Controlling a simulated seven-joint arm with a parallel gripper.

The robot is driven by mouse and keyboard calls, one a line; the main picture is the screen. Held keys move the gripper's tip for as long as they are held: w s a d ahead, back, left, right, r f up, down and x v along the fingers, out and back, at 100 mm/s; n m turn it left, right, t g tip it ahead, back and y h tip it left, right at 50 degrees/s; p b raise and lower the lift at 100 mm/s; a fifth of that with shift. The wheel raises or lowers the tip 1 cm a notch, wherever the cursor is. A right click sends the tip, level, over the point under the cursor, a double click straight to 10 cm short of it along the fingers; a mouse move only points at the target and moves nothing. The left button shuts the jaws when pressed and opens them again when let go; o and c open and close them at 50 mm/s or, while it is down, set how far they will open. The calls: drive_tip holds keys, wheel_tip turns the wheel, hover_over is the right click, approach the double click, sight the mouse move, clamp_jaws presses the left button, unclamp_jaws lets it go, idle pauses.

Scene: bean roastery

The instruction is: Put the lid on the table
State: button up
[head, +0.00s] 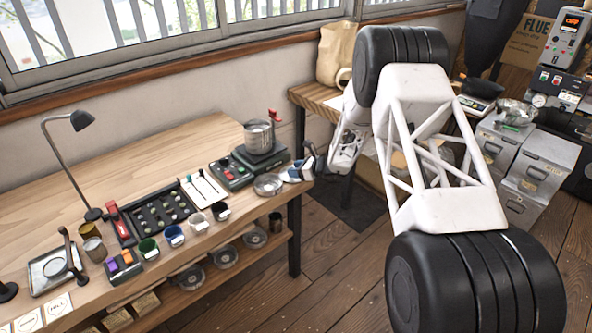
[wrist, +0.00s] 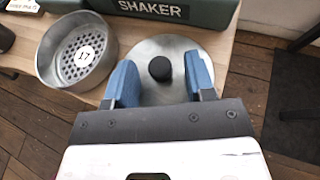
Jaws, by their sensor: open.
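The lid (wrist: 165,48) is a round, flat grey metal disc with a black knob (wrist: 160,68) at its middle. In the wrist view it lies at the table's edge, in front of the green shaker. My gripper (wrist: 161,80) is open, with one blue finger on each side of the knob and a gap on both sides. The gripper body hides the near part of the lid. In the head view my gripper (head: 307,164) is at the right end of the wooden table (head: 150,112), and the lid is mostly hidden there.
A sieve pan (wrist: 78,52) marked 17 stands just left of the lid; it also shows in the head view (head: 268,184). The shaker (wrist: 170,8) with a metal sieve stack (head: 259,136) is behind. Cups and a bean tray (head: 158,213) fill the front; the table's back is clear.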

drive_tip(key=shift+r, duration=0.1)
drive_tip(key=shift+d+r, duration=0.1)
drive_tip(key=shift+d, duration=0.1)
drive_tip(key=v, duration=1.1)
drive_tip(key=shift+s+d, duration=0.25)
drive_tip(key=shift+r, duration=0.1)
idle(0.3)
drive_tip(key=s+d+r+n+g+h, duration=0.2)
drive_tip(key=s+r+n, duration=0.4)
drive_tip(key=s+r, duration=0.65)
drive_tip(key=s+d+r+n+g+h, duration=0.2)
drive_tip(key=s+r+n, duration=0.4)
drive_tip(key=s+r, duration=0.6)
drive_tip(key=s+d+r+n+h, duration=0.2)
drive_tip(key=s+d+n+h, duration=0.1)
drive_tip(key=s, duration=0.8)
drive_tip(key=s+d+r+n+t+h, duration=0.1)
drive_tip(key=s+d+r+n+h, duration=0.1)
drive_tip(key=s, duration=0.9)
drive_tip(key=s+d+r+n+h, duration=0.2)
drive_tip(key=s+d+n, duration=0.3)
drive_tip(key=s, duration=0.7)
drive_tip(key=shift+d+r+t+h, duration=0.3)
drive_tip(key=shift+d+h, duration=0.35)
drive_tip(key=shift+h, duration=0.15)
